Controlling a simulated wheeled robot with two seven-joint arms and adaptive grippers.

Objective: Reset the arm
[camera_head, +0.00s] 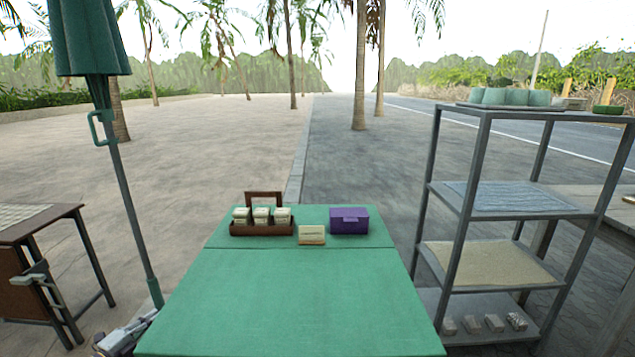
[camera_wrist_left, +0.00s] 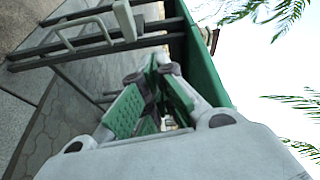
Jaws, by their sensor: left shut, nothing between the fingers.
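My left gripper (camera_head: 122,338) is low at the left of the head view, beside the near left corner of the green table (camera_head: 285,300) and close to the foot of the umbrella pole. Its fingers show large in the left wrist view (camera_wrist_left: 160,72); they are shut and hold nothing. My right gripper is in neither view.
On the table's far part stand a brown carrier (camera_head: 262,229) with pale packs, a small cream card (camera_head: 311,235) and a purple box (camera_head: 349,221). The table's near part is clear. A folded green umbrella (camera_head: 88,40) stands left, a grey metal shelf (camera_head: 455,195) right.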

